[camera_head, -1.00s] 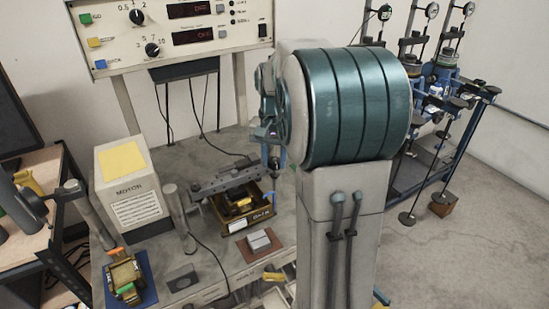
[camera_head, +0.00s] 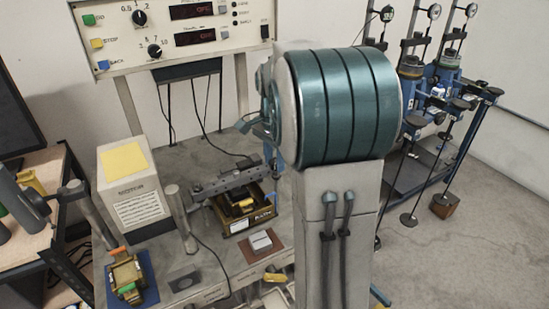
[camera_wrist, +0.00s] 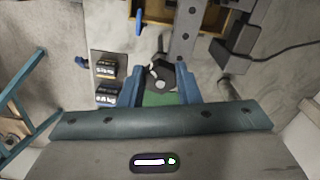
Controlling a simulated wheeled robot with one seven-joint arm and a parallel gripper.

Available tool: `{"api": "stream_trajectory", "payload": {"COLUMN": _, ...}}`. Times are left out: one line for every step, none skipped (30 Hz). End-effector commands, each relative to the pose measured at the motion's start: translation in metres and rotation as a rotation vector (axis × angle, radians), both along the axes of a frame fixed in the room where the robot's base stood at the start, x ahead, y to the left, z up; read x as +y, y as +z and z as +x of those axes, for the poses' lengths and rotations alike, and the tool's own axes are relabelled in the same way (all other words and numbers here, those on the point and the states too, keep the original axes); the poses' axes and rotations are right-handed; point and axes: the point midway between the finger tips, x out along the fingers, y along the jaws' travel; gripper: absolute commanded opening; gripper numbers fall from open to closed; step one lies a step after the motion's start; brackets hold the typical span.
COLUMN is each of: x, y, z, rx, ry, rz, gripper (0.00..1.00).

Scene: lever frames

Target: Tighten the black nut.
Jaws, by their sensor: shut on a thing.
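The black nut (camera_wrist: 161,78) shows in the wrist view, at the near end of a dark grey lever bar with holes (camera_wrist: 187,38). My gripper (camera_wrist: 160,72) has its two blue fingers on either side of the nut, shut on it. A green patch shows just below the nut, between the fingers. In the head view the lever bar (camera_head: 225,182) lies across the bench, above a yellow-and-black box (camera_head: 250,218). The nut cannot be made out in the head view, where my large teal arm link covers part of the scene.
Two labelled weights (camera_wrist: 107,82) lie left of my fingers. A dark clamp block (camera_wrist: 234,42) with a cable stands on the right. In the head view a motor box (camera_head: 133,188), an upright post (camera_head: 180,215) and a control panel (camera_head: 175,30) are around the bench.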

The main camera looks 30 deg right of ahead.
Motion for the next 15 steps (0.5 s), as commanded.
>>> {"api": "stream_trajectory", "payload": {"x": -0.0002, "y": 0.0009, "z": 0.0005, "rx": -0.002, "ry": -0.005, "rz": 0.000, "gripper": 0.07}}
{"api": "stream_trajectory", "payload": {"x": -0.0002, "y": 0.0009, "z": 0.0005, "rx": -0.002, "ry": -0.007, "rz": 0.000, "gripper": 0.07}}
{"api": "stream_trajectory", "payload": {"x": -0.0002, "y": 0.0009, "z": 0.0005, "rx": -0.002, "ry": -0.008, "rz": 0.000, "gripper": 0.07}}
{"api": "stream_trajectory", "payload": {"x": -0.0002, "y": 0.0009, "z": 0.0005, "rx": -0.002, "ry": -0.009, "rz": 0.000, "gripper": 0.07}}
{"api": "stream_trajectory", "payload": {"x": -0.0003, "y": 0.0009, "z": 0.0004, "rx": -0.002, "ry": -0.009, "rz": 0.000, "gripper": 0.07}}
{"api": "stream_trajectory", "payload": {"x": -0.0003, "y": 0.0009, "z": 0.0005, "rx": -0.002, "ry": -0.009, "rz": 0.000, "gripper": 0.07}}
{"api": "stream_trajectory", "payload": {"x": -0.0002, "y": 0.0009, "z": 0.0004, "rx": -0.002, "ry": -0.009, "rz": 0.000, "gripper": 0.07}}
{"api": "stream_trajectory", "payload": {"x": -0.0002, "y": 0.0009, "z": 0.0004, "rx": -0.002, "ry": -0.009, "rz": 0.000, "gripper": 0.07}}
{"api": "stream_trajectory", "payload": {"x": -0.0002, "y": 0.0009, "z": 0.0004, "rx": -0.002, "ry": -0.009, "rz": 0.000, "gripper": 0.07}}
{"api": "stream_trajectory", "payload": {"x": -0.0002, "y": 0.0009, "z": 0.0004, "rx": -0.002, "ry": -0.009, "rz": 0.000, "gripper": 0.07}}
{"api": "stream_trajectory", "payload": {"x": -0.0003, "y": 0.0009, "z": 0.0004, "rx": -0.002, "ry": -0.009, "rz": 0.000, "gripper": 0.07}}
{"api": "stream_trajectory", "payload": {"x": -0.0002, "y": 0.0009, "z": 0.0004, "rx": -0.002, "ry": -0.009, "rz": 0.000, "gripper": 0.07}}
{"api": "stream_trajectory", "payload": {"x": -0.0002, "y": 0.0009, "z": 0.0004, "rx": -0.002, "ry": -0.009, "rz": 0.000, "gripper": 0.35}}
{"api": "stream_trajectory", "payload": {"x": -0.0002, "y": 0.0009, "z": 0.0004, "rx": -0.002, "ry": -0.008, "rz": 0.000, "gripper": 0.44}}
{"api": "stream_trajectory", "payload": {"x": -0.0002, "y": 0.0009, "z": 0.0004, "rx": -0.002, "ry": -0.008, "rz": 0.000, "gripper": 0.52}}
